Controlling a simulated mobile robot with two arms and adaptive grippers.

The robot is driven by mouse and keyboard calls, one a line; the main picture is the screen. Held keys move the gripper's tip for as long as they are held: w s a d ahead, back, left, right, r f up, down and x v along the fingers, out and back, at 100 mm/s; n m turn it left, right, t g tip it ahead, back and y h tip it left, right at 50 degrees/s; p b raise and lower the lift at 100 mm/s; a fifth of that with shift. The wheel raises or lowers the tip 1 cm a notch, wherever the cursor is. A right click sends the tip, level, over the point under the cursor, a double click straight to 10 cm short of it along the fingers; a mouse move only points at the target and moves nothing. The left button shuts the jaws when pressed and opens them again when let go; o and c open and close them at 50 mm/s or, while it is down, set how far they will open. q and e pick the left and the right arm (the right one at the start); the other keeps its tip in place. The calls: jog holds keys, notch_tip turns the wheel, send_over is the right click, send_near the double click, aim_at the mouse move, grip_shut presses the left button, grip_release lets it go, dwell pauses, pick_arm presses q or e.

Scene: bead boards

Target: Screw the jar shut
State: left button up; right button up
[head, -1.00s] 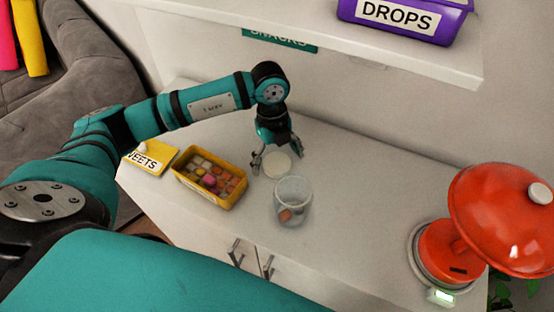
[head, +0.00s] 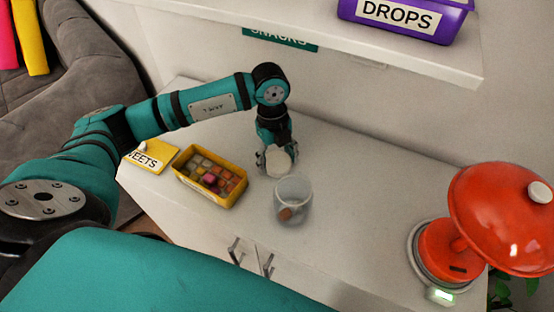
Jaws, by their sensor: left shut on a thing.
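A clear jar (head: 293,201) stands upright and open on the white cabinet top, with a brownish piece (head: 285,214) inside at the bottom. A round cream lid (head: 279,163) is just behind the jar, apart from it. My left gripper (head: 275,160) is shut on the lid, with its fingers at the lid's sides. I cannot tell whether the lid still touches the cabinet top. My right gripper does not show.
A yellow tray of sweets (head: 184,181) and its yellow labelled lid (head: 152,157) lie left of the jar. A red lamp-like object (head: 500,215) stands at the right. A shelf (head: 400,55) with a purple DROPS box (head: 400,20) hangs above.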

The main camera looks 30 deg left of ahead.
aim_at(275, 160)
pick_arm(q)
jog(key=shift+r, duration=0.45)
jog(key=shift+a+r+b, duration=0.25)
jog(key=shift+r+b, duration=0.15)
jog(key=shift+r, duration=0.2)
jog(key=shift+a+r+b, duration=0.25)
jog(key=shift+r+b, duration=0.15)
jog(key=shift+r, duration=0.2)
jog(key=a+b, duration=0.1)
jog(key=a, duration=0.4)
jog(key=a+b, duration=0.2)
jog(key=a, duration=0.4)
jog(key=w+a+b, duration=0.1)
jog(key=a, duration=0.5)
jog(key=shift+r, duration=0.1)
